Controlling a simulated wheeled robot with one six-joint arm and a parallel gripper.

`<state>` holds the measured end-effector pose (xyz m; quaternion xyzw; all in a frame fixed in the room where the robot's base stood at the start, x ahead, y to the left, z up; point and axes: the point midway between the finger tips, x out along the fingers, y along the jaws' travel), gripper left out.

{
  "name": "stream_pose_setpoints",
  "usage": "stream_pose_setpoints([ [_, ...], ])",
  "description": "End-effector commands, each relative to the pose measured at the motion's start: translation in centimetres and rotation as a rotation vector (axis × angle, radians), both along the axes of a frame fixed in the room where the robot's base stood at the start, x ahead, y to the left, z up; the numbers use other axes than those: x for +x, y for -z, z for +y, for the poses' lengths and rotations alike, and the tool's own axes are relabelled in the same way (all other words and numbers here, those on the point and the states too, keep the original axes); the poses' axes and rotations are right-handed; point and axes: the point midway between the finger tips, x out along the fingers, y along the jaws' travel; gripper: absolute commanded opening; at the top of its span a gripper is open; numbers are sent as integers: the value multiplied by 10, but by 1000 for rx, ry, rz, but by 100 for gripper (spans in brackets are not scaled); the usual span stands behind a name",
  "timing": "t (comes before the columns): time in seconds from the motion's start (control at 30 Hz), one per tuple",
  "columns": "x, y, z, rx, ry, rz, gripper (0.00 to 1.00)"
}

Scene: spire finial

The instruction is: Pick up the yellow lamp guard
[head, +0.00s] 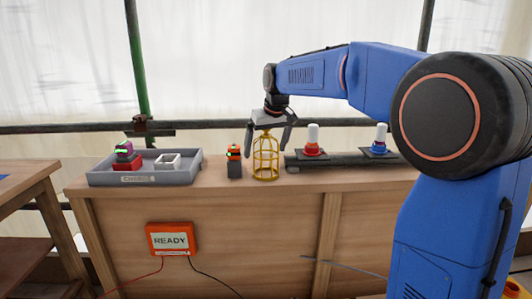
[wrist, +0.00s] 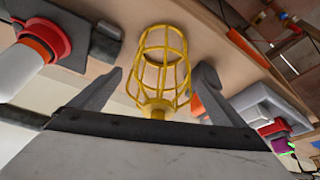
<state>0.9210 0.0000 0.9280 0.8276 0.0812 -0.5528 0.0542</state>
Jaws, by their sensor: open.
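The yellow lamp guard (head: 265,160), a wire cage, stands upright on the wooden bench. My gripper (head: 268,152) is directly above it, pointing down, with its grey fingers spread on either side of the cage's upper part. In the wrist view the lamp guard (wrist: 162,65) shows between the two open fingers of my gripper (wrist: 157,85). A gap shows between each finger and the cage there. I cannot tell from the head view whether anything touches.
A dark block with an orange and green top (head: 234,162) stands close left of the guard. A grey tray (head: 105,179) holds a red item and a white item. Right of the guard are a red-based lamp (head: 312,142) and a blue-based lamp (head: 380,141). A READY sign (head: 171,240) hangs on the bench front.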

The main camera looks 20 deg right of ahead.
Motion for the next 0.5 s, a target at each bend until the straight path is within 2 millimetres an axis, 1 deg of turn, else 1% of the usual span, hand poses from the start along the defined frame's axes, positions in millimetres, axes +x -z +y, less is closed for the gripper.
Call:
stream_pose_setpoints([
  [0.17,0,1,0,0,0,0,95],
  [0.2,0,1,0,0,0,0,91],
  [0.37,0,1,0,0,0,0,52],
  [0.4,0,1,0,0,0,0,50],
  [0.5,0,0,0,0,0,0,50],
])
